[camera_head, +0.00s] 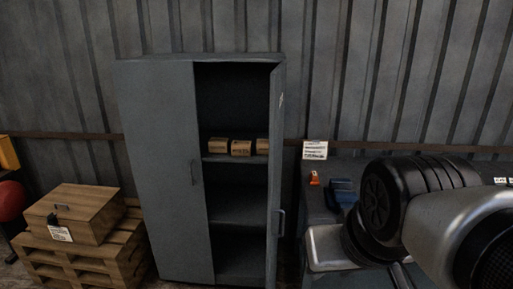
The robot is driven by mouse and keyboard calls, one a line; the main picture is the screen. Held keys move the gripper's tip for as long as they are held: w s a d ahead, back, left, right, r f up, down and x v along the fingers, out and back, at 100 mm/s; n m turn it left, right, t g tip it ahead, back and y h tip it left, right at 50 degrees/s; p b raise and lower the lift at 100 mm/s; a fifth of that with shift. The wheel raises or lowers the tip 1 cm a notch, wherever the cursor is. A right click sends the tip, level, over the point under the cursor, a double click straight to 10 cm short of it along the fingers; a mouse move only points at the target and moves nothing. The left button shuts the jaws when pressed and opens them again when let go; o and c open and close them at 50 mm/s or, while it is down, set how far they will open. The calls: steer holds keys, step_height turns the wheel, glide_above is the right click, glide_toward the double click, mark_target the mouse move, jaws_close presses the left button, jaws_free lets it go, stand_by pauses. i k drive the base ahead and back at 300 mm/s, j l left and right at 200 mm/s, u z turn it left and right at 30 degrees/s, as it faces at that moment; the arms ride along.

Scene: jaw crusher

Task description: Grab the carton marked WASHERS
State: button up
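Three small brown cartons stand in a row on a shelf of the grey metal cabinet (155,165): a left carton (219,146), a middle carton (241,148) and a right carton (262,146). Their markings are too small to read, so I cannot tell which one says WASHERS. The right carton is partly hidden by the cabinet's right door (275,185), which stands open. The left door is shut. My arm shows at the lower right, well apart from the cartons. I cannot make out my gripper's fingers in this view.
A wooden box (77,212) with a label sits on stacked pallets (80,256) left of the cabinet. Right of it is a dark workbench (320,205) with a blue object (342,192), a small orange item (314,179) and a white sign (315,150). The lower shelves look empty.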

mark_target(262, 144)
steer(key=z, duration=1.7)
steer(key=j+z, duration=0.4)
steer(key=k+j+z, duration=0.15)
steer(key=j+z, duration=0.25)
steer(key=k+j, duration=0.2)
steer(key=j, duration=0.2)
steer(key=k+j, duration=0.15)
steer(key=j, duration=0.25)
steer(key=k+j, duration=0.2)
steer(key=j, duration=0.2)
steer(key=k+j, duration=0.15)
steer(key=j, duration=0.25)
steer(key=k+j, duration=0.2)
steer(key=j, duration=0.2)
steer(key=k+j, duration=0.15)
steer(key=j, duration=0.25)
steer(key=k+j, duration=0.2)
steer(key=j, duration=0.2)
steer(key=i+j, duration=0.4)
